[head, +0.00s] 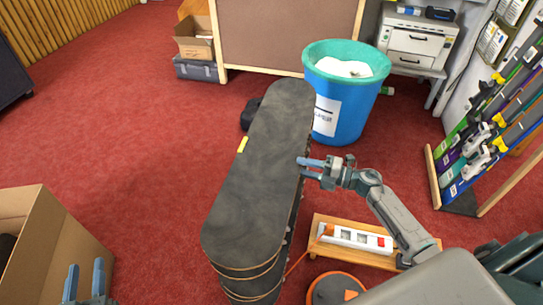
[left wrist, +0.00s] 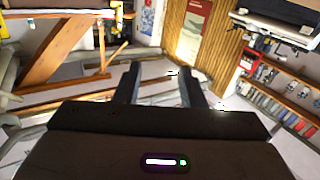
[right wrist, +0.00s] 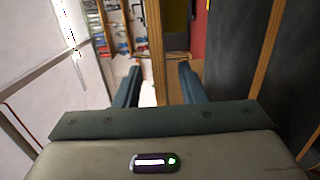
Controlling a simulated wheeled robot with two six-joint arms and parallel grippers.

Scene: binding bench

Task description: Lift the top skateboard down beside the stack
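A stack of skateboards stands on the red floor in the middle of the head view. The top skateboard (head: 262,165) lies deck up, with dark grip tape and a small yellow mark on its left edge. Lower decks show only as edges along the right side and near end. My right gripper (head: 305,168) is at the stack's right edge, its fingers pointing toward the boards. They are apart in the right wrist view (right wrist: 157,88); I cannot tell whether they touch a board. My left gripper (head: 84,275) is low at the left, away from the stack, open and empty.
An open cardboard box (head: 55,245) stands at lower left. A blue bin (head: 350,110) stands behind the stack at right. A low wooden platform with a power strip (head: 355,238) and an orange-rimmed disc (head: 335,290) lie right of it. The red carpet (head: 150,130) left of the stack is clear.

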